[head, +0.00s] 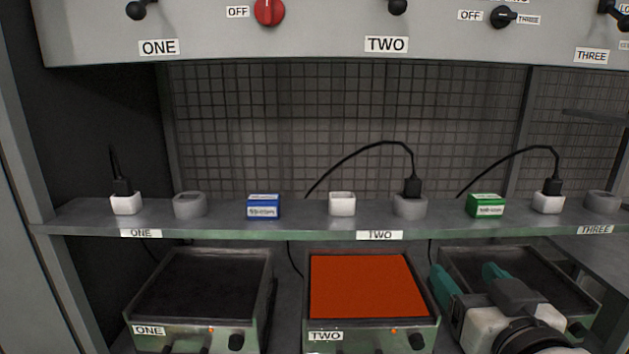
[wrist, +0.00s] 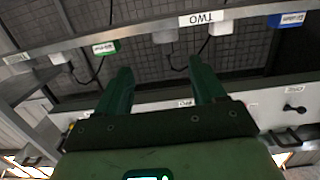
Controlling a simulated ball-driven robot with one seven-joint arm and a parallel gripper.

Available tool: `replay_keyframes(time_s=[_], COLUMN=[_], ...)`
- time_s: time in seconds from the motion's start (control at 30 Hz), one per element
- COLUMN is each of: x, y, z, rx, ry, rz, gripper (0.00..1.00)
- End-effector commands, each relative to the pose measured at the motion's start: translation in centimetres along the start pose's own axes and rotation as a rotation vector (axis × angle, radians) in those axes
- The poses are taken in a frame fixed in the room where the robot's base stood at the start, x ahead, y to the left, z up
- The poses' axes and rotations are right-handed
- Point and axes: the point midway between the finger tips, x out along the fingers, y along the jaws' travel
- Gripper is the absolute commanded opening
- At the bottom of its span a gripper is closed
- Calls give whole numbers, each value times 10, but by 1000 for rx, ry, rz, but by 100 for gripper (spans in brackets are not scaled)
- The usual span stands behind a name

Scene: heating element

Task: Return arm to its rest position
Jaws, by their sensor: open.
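My gripper (head: 467,281) is at the lower right of the head view, in front of the right-hand heating element (head: 515,268) and covering part of it. Its two green fingers are spread apart with nothing between them. In the wrist view my gripper (wrist: 164,80) also shows open and empty, and the shelf appears upside down beyond it. The middle heating element, labelled TWO, has a glowing orange plate (head: 368,286). The left heating element, labelled ONE, has a dark plate (head: 202,285).
A shelf (head: 290,222) runs above the elements and holds white and grey sockets, a blue box (head: 263,206) and a green box (head: 486,205). Black cables hang from plugs. A control panel (head: 330,45) with a red knob (head: 269,11) and other knobs spans the top.

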Motion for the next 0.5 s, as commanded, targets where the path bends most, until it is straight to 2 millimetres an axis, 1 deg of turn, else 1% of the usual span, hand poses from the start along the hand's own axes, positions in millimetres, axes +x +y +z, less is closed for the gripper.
replay_keyframes(time_s=[0.17,0.27,0.37,0.47,0.5], x=[0,-3,-8,-18,-24], y=[7,12,19,27,31], z=[37,65,98,140,159], rx=[-9,-15,-20,-24,-26], ry=[-99,-175,-265,-377,-431], rz=[7,13,20,26,30], gripper=[69,69,69,69,69])
